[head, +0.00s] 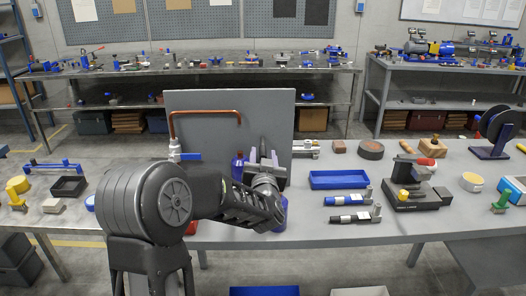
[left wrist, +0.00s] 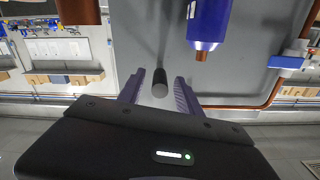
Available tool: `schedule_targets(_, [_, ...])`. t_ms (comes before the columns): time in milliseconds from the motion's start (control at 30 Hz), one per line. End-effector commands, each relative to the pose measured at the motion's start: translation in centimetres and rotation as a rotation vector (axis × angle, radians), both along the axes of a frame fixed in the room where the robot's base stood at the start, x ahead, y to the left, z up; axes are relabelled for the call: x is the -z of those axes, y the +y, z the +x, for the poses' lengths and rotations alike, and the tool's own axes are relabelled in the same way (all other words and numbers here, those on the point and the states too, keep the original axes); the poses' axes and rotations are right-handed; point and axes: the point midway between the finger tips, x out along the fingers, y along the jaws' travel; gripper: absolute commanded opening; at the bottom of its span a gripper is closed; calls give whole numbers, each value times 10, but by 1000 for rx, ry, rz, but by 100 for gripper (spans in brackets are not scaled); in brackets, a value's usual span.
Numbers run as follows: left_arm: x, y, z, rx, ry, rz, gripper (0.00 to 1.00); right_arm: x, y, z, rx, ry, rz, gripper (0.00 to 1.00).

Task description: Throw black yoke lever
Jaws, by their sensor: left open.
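A black lever with a rounded end (left wrist: 160,82) stands out from the grey panel (left wrist: 262,30) in the left wrist view. My left gripper (left wrist: 158,88) is open, with one purple-grey finger on each side of the lever's end. I see gaps on both sides, so it is not clamped; how deep the lever sits between the fingers is hard to tell. In the head view my left gripper (head: 268,170) is in front of the upright grey panel (head: 225,100), and my arm and gripper mostly hide the lever there. My right gripper is not in view.
A copper pipe (head: 205,113) and a blue-handled valve (head: 188,156) are left of the gripper on the panel. A blue cylinder (left wrist: 208,22) with a copper end is close to the fingers. A blue tray (head: 339,180) and black tool stand (head: 415,190) occupy the bench at right.

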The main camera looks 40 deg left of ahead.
Motion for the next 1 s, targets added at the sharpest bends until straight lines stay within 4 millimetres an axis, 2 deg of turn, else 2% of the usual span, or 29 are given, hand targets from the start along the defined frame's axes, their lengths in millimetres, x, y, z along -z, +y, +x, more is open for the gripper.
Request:
schedule_targets(167, [0,11,14,-1,1,0,41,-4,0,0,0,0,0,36])
schedule_targets(467, [0,12,16,0,0,0,41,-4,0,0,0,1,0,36])
schedule_targets(900, [0,12,16,0,0,0,5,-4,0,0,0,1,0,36])
schedule_targets(1000, [0,12,16,0,0,0,0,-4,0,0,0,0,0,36])
